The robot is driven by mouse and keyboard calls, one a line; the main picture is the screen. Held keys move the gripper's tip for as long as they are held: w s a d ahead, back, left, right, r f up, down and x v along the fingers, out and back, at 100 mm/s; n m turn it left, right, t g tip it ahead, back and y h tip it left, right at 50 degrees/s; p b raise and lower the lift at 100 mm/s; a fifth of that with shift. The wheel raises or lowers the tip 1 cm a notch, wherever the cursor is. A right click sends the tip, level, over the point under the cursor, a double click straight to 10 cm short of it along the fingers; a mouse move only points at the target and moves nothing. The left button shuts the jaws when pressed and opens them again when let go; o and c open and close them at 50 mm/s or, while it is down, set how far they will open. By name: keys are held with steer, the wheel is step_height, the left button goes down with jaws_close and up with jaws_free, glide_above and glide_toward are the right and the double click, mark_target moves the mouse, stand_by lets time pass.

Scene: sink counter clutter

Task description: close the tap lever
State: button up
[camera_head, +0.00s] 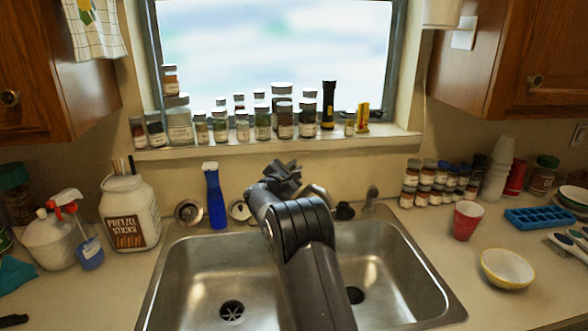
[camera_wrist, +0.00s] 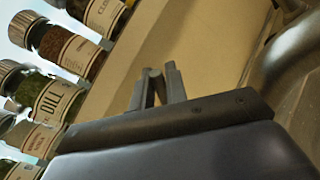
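The tap's metal spout (camera_head: 318,194) shows just right of my gripper at the back of the sink; most of the tap is hidden behind my arm. In the wrist view a curved metal part of the tap (camera_wrist: 285,62) runs along the right edge, blurred. I cannot make out the lever for sure. My gripper (camera_head: 284,168) is above the back rim of the sink, in front of the wall below the sill. In the wrist view its fingers (camera_wrist: 158,74) are close together with nothing clearly held, and they stand apart from the metal part.
Spice jars (camera_head: 262,122) and a black flashlight (camera_head: 328,105) line the window sill close behind my gripper. A blue bottle (camera_head: 215,198) stands left at the sink (camera_head: 205,262). A black fitting (camera_head: 344,211) and a metal fitting (camera_head: 371,197) stand right. A red cup (camera_head: 467,220) is farther right.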

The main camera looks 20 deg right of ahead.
jaws_close()
steer(key=shift+s+f+b, duration=0.1)
steer(key=shift+f+b, duration=0.2)
steer(key=shift+b, duration=0.95)
steer(key=shift+d+m+b, duration=0.1)
steer(key=shift+m+b, duration=0.2)
steer(key=shift+b, duration=0.1)
steer(key=shift+r, duration=0.1)
steer(key=o, duration=0.5)
jaws_free()
steer(key=shift+s, duration=0.1)
